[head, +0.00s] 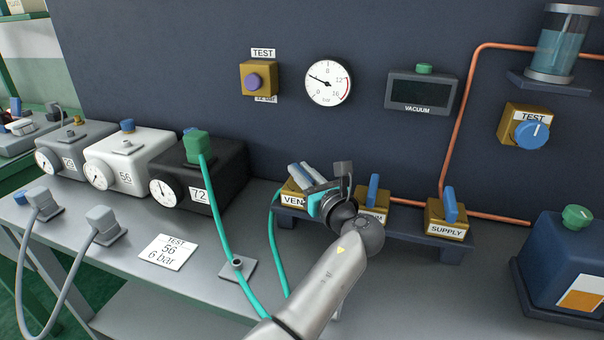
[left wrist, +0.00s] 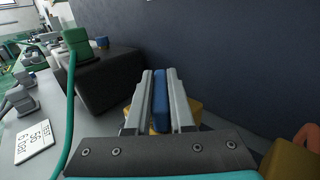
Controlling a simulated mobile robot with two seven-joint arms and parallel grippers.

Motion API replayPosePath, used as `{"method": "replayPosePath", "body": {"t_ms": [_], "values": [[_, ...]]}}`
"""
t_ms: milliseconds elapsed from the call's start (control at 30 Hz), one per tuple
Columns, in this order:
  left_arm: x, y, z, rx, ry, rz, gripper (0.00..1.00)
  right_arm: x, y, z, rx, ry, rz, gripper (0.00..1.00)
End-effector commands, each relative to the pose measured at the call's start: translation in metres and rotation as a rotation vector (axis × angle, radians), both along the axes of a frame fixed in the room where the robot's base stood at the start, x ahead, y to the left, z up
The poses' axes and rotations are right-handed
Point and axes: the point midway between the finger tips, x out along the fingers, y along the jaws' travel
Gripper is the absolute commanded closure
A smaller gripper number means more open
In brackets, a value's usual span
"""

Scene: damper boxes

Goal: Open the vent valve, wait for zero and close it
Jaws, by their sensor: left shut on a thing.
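The vent valve (head: 291,197) is a yellow block at the left end of the shelf, its label partly covered by my gripper. My left gripper (head: 308,174) is shut on the blue vent valve handle (left wrist: 160,88), which stands between the two fingers in the left wrist view. The head view mostly hides this handle. The round pressure gauge (head: 328,81) on the wall has its needle pointing to the upper left, between 0 and 8, not at zero. My right gripper is not in view.
Right of the vent valve are another blue-handled valve (head: 374,190) and the supply valve (head: 447,222). A black box (head: 214,178) with a green plug (head: 197,147) and hose stands left. A card (head: 166,252) reads "TEST 56 6 bar". A vacuum display (head: 421,91) hangs on the wall.

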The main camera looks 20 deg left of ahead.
Motion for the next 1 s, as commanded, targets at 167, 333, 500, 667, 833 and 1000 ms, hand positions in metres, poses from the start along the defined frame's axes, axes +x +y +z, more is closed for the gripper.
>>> {"method": "replayPosePath", "body": {"t_ms": [167, 333, 500, 667, 833, 1000], "values": [[0.0, -0.001, -0.002, -0.003, 0.003, 0.073, 1.0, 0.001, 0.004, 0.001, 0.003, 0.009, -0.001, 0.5], [0.0, 0.0, -0.002, -0.002, 0.003, 0.117, 1.0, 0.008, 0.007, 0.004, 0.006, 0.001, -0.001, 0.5], [0.0, 0.0, -0.002, -0.004, 0.005, 0.134, 1.0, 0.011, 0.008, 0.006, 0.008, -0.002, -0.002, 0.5], [0.0, 0.001, -0.002, -0.004, 0.006, 0.138, 1.0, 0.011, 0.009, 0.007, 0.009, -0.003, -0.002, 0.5], [0.0, 0.001, -0.003, -0.005, 0.006, 0.137, 1.0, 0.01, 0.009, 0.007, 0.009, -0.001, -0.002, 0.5], [0.0, 0.001, -0.002, -0.004, 0.006, 0.137, 0.65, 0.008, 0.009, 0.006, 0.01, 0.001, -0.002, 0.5]]}}
